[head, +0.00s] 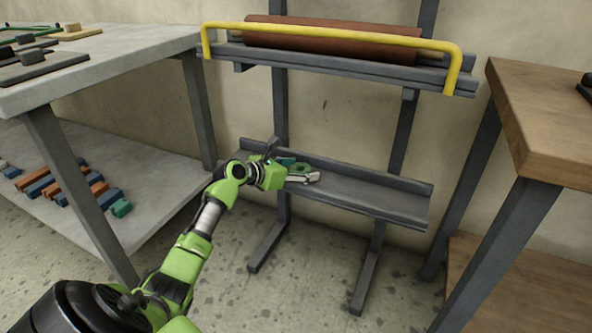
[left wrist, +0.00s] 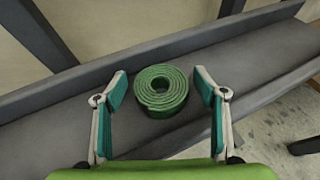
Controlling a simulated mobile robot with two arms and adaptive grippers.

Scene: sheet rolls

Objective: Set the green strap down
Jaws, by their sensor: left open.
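The green strap (left wrist: 161,91) is a tight roll resting on the grey lower shelf (left wrist: 262,53) of the rack, its spiral end facing up. My left gripper (left wrist: 160,85) is open, one finger on each side of the roll, with a gap visible on both sides. In the head view my left gripper (head: 302,177) is low over the left part of the same shelf, with the green strap (head: 301,168) partly visible by its fingers. My right gripper is in neither view.
A brown roll (head: 330,38) lies on the rack's upper shelf behind a yellow bar (head: 330,29). A grey table (head: 110,60) stands left, with several coloured blocks on its lower shelf. A wooden table (head: 545,110) stands right. The lower rack shelf is clear to the right.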

